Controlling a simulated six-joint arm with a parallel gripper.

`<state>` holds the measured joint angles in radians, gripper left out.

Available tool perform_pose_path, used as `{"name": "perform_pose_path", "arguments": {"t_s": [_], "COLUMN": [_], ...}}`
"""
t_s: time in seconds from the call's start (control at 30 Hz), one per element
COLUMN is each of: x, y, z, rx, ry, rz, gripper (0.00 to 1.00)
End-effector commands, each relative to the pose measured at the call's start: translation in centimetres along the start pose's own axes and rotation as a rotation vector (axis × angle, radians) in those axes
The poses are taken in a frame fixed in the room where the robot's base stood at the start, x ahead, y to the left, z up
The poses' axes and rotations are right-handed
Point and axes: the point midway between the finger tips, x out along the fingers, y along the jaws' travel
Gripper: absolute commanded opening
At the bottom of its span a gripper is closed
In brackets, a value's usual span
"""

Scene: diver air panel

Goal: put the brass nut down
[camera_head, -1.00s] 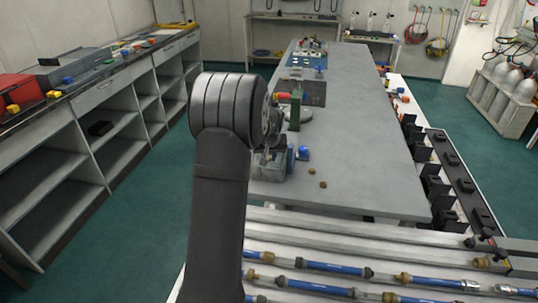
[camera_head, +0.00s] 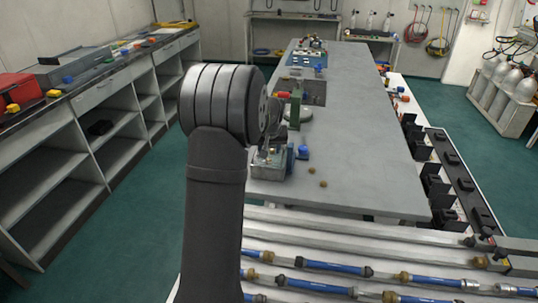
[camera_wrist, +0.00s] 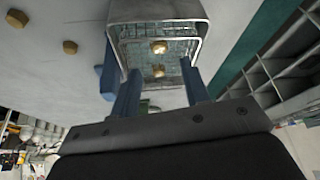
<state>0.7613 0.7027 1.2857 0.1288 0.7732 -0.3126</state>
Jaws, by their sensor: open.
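A blue part (camera_head: 303,152) stands beside the tray. A green upright piece (camera_head: 295,110) stands behind it on the grey bench (camera_head: 370,130). Blue hoses with brass fittings (camera_head: 330,266) lie on rails in front. The bench's right half is clear.

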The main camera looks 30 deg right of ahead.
Motion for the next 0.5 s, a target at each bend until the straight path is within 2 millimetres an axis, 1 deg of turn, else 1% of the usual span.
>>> {"name": "perform_pose_path", "arguments": {"t_s": [0.03, 0.23, 0.4, 0.5], "x": [-1.3, -5.5, -7.8, -8.4], "y": [0.0, 0.0, 0.0, 0.0], "z": [-0.1, -0.1, 0.0, 0.0], "rx": [0.000, 0.000, 0.000, 0.000], "ry": [0.005, 0.004, 0.001, 0.000], "rz": [0.001, 0.001, 0.000, 0.000], "gripper": [0.42, 0.42, 0.42, 0.42]}}
